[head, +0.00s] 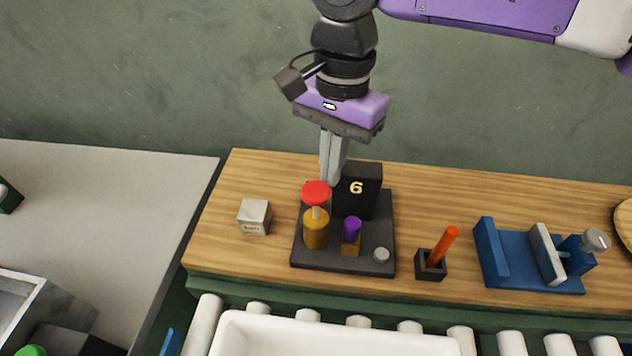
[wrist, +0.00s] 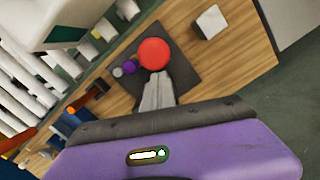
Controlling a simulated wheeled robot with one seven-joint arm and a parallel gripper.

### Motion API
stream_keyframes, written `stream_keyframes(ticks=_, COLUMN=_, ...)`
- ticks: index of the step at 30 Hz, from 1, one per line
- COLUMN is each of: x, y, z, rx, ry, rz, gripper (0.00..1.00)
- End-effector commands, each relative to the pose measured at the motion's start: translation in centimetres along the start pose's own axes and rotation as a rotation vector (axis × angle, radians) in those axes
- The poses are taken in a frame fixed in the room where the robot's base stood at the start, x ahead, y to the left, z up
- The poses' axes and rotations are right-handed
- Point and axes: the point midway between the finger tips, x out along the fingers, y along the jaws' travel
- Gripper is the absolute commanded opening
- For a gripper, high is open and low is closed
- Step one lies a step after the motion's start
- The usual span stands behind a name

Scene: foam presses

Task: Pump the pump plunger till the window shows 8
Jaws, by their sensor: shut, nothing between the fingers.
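The pump plunger has a red round cap (head: 316,192) on a thin rod above an orange-yellow cylinder (head: 316,230), on a dark base plate (head: 345,262). The rod shows between cap and cylinder, so the plunger is up. A black window block (head: 358,190) behind it shows 6. My gripper (head: 331,184) is shut and empty, pointing down just behind the red cap. In the wrist view the fingertips (wrist: 155,98) lie beside the red cap (wrist: 154,54); I cannot tell whether they touch it.
On the same plate are a purple knob (head: 351,229) and a grey button (head: 381,254). A pale cube (head: 254,216) stands left. An orange stick in a dark holder (head: 430,266) and a blue vise (head: 530,262) stand right. A white tray (head: 340,338) lies in front.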

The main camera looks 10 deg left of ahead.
Motion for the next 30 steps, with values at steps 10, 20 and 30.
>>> stream_keyframes(ticks=10, x=-1.1, y=-0.1, z=0.1, rx=-0.001, ry=0.003, rz=-0.001, gripper=0.00)
stream_keyframes(ticks=20, x=-6.2, y=-0.1, z=0.0, rx=-0.001, ry=0.002, rz=-0.002, gripper=0.00)
stream_keyframes(ticks=30, x=-7.8, y=0.0, z=0.1, rx=-0.002, ry=-0.001, rz=0.000, gripper=0.00)
